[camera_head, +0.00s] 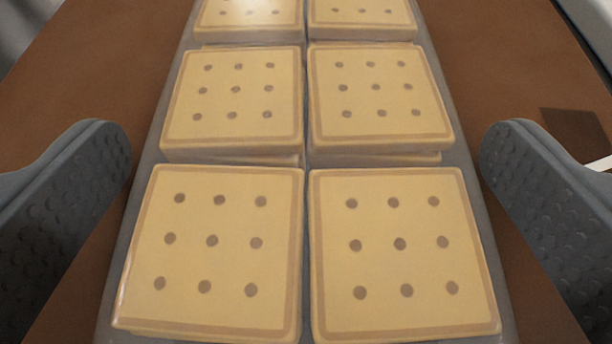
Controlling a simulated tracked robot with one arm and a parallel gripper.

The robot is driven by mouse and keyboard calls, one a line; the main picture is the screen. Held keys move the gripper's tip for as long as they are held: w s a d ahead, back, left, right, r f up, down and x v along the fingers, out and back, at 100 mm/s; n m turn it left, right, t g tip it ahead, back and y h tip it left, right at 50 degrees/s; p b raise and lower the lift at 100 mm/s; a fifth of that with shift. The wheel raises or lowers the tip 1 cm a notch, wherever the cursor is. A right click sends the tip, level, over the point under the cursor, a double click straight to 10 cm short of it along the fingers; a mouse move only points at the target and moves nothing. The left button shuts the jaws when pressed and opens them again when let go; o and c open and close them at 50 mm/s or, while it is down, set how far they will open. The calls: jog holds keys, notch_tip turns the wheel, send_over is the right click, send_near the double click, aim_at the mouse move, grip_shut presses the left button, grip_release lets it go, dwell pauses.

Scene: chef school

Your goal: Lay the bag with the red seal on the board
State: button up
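My gripper (306,150) is open, with one grey, dimpled finger at the left and the other at the right of the picture. Between the fingers is a long grey tray or pack (137,215) with square tan crackers in two columns. Its near and far ends are cut off by the picture. Neither finger visibly touches it; gaps of brown surface show on both sides. I see no red seal, so I cannot tell whether this is the named bag. No board can be made out for certain.
A dark square patch (576,130) and part of a white strip (601,163) show at the right. A pale grey edge (592,22) crosses the top right corner.

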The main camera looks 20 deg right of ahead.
jog(key=shift+r, duration=0.1)
jog(key=shift+s+r, duration=0.1)
jog(key=shift+s, duration=0.1)
jog(key=p+v, duration=0.1)
jog(key=v, duration=1)
jog(key=shift+s+p, duration=0.3)
jog(key=shift+a+r, duration=0.1)
jog(key=shift+r, duration=0.05)
jog(key=a+r+n+t+y, duration=0.1)
jog(key=a+r+y, duration=0.15)
jog(key=r, duration=1.05)
jog(key=a+r+n+t+y, duration=0.1)
jog(key=a+r+y, duration=0.15)
jog(key=r, duration=1.05)
jog(key=s+d+r, duration=0.4)
jog(key=s+r, duration=0.3)
jog(key=r, duration=0.3)
jog(key=s+d+r+n, duration=0.1)
jog(key=s+d+r, duration=0.4)
jog(key=r, duration=0.5)
jog(key=shift+s+r+n+t+h, duration=0.2)
jog(key=shift+s+n+t+h, duration=0.15)
jog(key=shift+s, duration=0.8)
